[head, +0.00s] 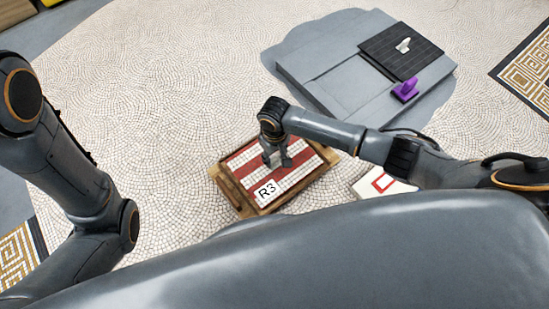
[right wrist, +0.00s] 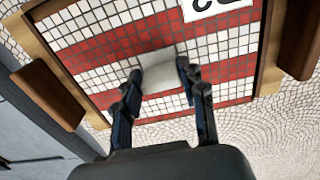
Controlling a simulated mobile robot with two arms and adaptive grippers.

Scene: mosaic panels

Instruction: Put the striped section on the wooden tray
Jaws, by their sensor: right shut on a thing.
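The striped section (head: 297,177), red and white mosaic with an R3 label, lies within the rim of the wooden tray (head: 236,198) in the head view. Whether it rests fully on the tray floor I cannot tell. My right gripper (head: 277,163) is above its middle, shut on a pale block-like handle on the section. In the right wrist view the fingers of this gripper (right wrist: 158,80) stand on either side of the pale handle, over the striped section (right wrist: 110,45). The tray's wooden edge (right wrist: 268,50) shows around it. My left arm is at the left; its gripper is out of view.
A grey slab (head: 325,75) at the back holds a dark tiled panel (head: 385,58) with a white handle and a purple tool (head: 406,90). A white panel with a red outline (head: 382,184) lies right of the tray. The mosaic floor left of the tray is clear.

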